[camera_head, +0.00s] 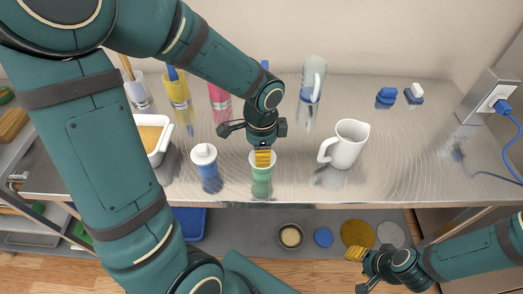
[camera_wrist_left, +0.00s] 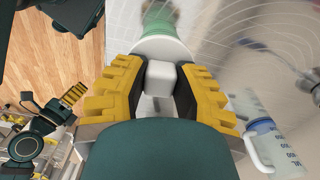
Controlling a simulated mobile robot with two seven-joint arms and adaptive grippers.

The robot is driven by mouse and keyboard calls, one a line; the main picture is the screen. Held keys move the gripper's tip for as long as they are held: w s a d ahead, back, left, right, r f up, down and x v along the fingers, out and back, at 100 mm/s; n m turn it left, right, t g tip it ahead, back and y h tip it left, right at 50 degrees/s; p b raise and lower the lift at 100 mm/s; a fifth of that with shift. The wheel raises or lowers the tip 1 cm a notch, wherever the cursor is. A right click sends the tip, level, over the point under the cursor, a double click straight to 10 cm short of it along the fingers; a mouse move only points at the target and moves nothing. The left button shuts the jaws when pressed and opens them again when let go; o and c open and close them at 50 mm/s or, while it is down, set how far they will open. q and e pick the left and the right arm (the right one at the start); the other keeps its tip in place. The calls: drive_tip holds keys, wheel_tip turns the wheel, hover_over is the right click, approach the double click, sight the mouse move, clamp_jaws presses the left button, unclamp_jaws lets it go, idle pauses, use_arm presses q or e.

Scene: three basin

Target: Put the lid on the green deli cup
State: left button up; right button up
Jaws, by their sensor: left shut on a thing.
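The green deli cup (camera_head: 262,177) stands upright near the counter's front edge; its green side also shows at the top of the left wrist view (camera_wrist_left: 163,14). A white lid (camera_wrist_left: 160,47) with a blocky knob (camera_wrist_left: 161,76) is between my left gripper's yellow fingers. My left gripper (camera_head: 263,160) is directly over the cup, pointing down, shut on the knob. The lid lies at the cup's mouth; I cannot tell whether it touches the rim. My right gripper (camera_head: 360,270) is low at the front right, away from the counter; its opening is unclear.
A blue cup with a white top (camera_head: 207,170) stands close left, and a white pitcher (camera_head: 346,144) stands to the right. A clear jug (camera_head: 313,79) is behind. A rectangular tub (camera_head: 160,146) is further left. The counter's right side is mostly free.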

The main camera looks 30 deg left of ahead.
use_arm(q)
drive_tip(key=o, duration=1.5)
drive_tip(key=shift+r+p, duration=2.15)
drive_tip(key=shift+r, duration=0.35)
